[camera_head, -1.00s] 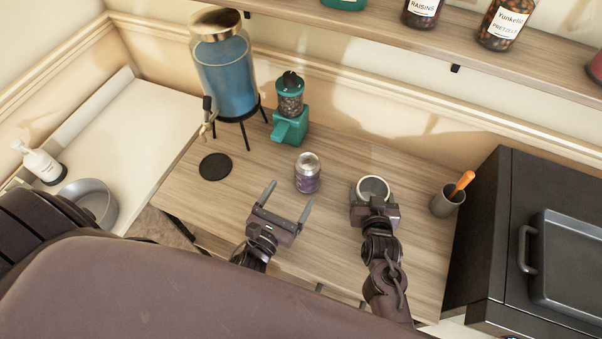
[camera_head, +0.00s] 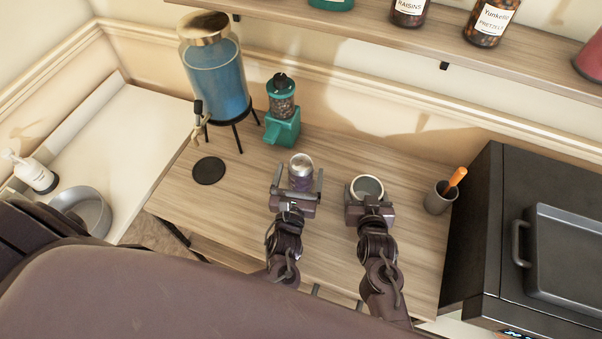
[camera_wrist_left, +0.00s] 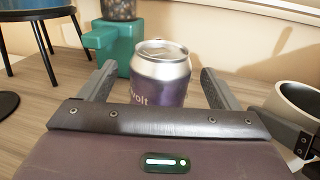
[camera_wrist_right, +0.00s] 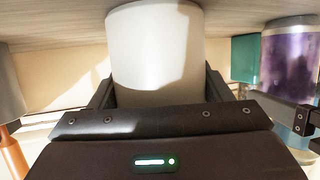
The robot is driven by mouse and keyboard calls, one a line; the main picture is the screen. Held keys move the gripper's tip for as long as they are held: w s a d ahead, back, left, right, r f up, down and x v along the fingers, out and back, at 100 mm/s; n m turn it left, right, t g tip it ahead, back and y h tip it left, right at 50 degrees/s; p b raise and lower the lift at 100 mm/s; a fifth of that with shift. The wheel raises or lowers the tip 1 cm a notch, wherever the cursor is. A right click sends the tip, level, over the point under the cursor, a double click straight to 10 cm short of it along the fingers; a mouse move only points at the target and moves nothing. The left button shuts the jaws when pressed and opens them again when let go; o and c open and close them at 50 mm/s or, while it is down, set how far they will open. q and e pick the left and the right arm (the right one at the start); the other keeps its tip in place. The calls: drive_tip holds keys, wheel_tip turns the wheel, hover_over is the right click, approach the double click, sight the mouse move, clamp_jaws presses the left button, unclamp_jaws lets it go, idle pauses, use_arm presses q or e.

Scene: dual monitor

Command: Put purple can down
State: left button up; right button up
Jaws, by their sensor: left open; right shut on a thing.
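The purple can (camera_head: 301,172) with a silver top stands upright on the wooden table. It also shows in the left wrist view (camera_wrist_left: 160,75) and at the right of the right wrist view (camera_wrist_right: 290,65). My left gripper (camera_head: 298,183) is open, with its two fingers (camera_wrist_left: 155,85) on either side of the can and a gap beside it. My right gripper (camera_head: 368,195) is shut on a white mug (camera_head: 367,188), which fills the middle of the right wrist view (camera_wrist_right: 155,50). The mug is at the table, right of the can.
A teal dispenser (camera_head: 282,128) and a blue drink dispenser (camera_head: 217,85) on a black stand are behind and left. A black round coaster (camera_head: 209,171) lies left. A grey cup with an orange-handled thing (camera_head: 439,198) and a black oven (camera_head: 500,230) are right.

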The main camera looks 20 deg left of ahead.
use_arm(q)
drive_tip(key=w, duration=0.2)
drive_tip(key=w+a, duration=0.1)
drive_tip(key=w, duration=0.1)
drive_tip(key=shift+w+f, duration=0.2)
drive_tip(key=shift+c, duration=0.2)
drive_tip(key=c, duration=1.4)
drive_tip(key=shift+o, duration=0.2)
wheel_tip(320, 180, up, 10)
drive_tip(key=shift+r, duration=0.1)
